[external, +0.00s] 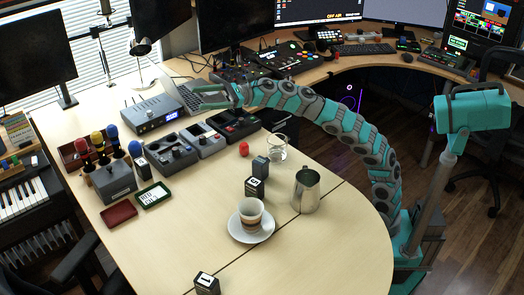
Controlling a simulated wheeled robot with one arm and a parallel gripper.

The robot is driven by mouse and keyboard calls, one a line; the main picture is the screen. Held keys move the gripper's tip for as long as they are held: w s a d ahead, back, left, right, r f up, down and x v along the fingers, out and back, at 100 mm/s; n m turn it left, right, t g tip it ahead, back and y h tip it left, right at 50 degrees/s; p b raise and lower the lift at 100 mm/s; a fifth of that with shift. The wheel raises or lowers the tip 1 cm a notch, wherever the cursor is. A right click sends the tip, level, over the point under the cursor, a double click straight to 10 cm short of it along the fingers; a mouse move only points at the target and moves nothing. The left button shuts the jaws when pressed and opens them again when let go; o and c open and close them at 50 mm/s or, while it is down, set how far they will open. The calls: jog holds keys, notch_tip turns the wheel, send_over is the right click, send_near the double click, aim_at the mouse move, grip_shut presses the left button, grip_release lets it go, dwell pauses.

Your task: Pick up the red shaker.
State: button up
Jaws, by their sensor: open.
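A small red rounded object (244,149), which looks like the red shaker, stands on the light wooden table (150,250), left of a clear glass (277,147). The shaker is in plain view.
Black devices (234,123) lie behind the shaker. A dark block stack (256,180), a metal pitcher (306,189) and a cup (250,212) on a saucer (265,233) stand in front. Microphones in a grey box (113,180) are at left. The front left table is mostly clear.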

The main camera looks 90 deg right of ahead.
aim_at(241, 151)
jog(key=s+d+f+g, duration=0.4)
jog(key=s+d+f, duration=0.2)
jog(key=d+f, duration=0.25)
jog(key=s+d+f+g, duration=0.4)
jog(key=s+d+f, duration=0.2)
jog(key=d+f, duration=0.25)
jog(key=shift+h, duration=0.3)
notch_tip(241, 151, down, 9)
jog(key=shift+s+d+f, duration=0.1)
jog(key=shift+f, duration=0.4)
jog(key=x, duration=0.2)
jog(key=shift+a+f, duration=0.2)
jog(key=w+a+f, duration=0.2)
jog(key=a, duration=0.1)
jog(key=shift+f+p, duration=0.2)
jog(key=shift+p, duration=0.1)
jog(key=shift+w+a+f, duration=0.25)
jog(key=shift+w+a, duration=0.15)
jog(key=shift+a, duration=0.05)
jog(key=shift+c, duration=0.2)
